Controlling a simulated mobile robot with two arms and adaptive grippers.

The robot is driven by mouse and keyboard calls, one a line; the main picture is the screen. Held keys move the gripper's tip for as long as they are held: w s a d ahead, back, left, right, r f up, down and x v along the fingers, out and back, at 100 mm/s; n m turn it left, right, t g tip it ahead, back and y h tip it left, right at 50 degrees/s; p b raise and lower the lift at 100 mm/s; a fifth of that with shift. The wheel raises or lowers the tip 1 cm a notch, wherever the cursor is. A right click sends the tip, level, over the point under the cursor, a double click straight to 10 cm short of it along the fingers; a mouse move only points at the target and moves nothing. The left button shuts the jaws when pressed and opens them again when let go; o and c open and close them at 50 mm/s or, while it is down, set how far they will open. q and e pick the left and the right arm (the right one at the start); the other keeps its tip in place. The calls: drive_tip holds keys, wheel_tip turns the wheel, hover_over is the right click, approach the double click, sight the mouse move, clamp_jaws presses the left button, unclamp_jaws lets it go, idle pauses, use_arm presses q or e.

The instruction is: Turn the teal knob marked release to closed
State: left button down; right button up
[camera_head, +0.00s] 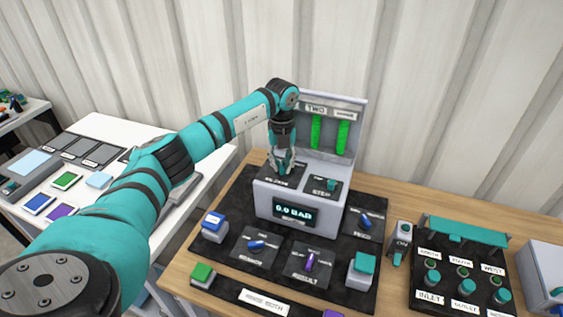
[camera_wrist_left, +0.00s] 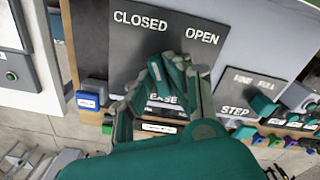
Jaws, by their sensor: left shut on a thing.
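My left gripper (camera_head: 281,163) reaches down onto the top left plate of the grey manifold box (camera_head: 264,198). In the left wrist view the left gripper (camera_wrist_left: 160,80) is shut on the teal release knob (camera_wrist_left: 156,71). The knob sits on a dark plate (camera_wrist_left: 122,60) marked CLOSED at left and OPEN at right. Its lower label is partly hidden by the fingers, with "EASE" readable. The knob's upper end lies below and between the two words; its exact setting is hard to tell. My right gripper is in neither view.
A teal STEP knob (camera_head: 331,185) stands close to the right of the gripper. Two green tubes (camera_head: 316,132) rise behind. A display (camera_head: 294,211) reads 0.0 BAR. Blue and purple knobs and coloured buttons sit on the black mat (camera_head: 222,252). A valve panel (camera_head: 455,245) stands at right.

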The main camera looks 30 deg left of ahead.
sight(281, 164)
use_arm(q)
drive_tip(key=shift+r+n, duration=0.1)
drive_tip(key=shift+n, duration=0.5)
drive_tip(key=c, duration=1.3)
unclamp_jaws()
wheel_tip(281, 164, up, 12)
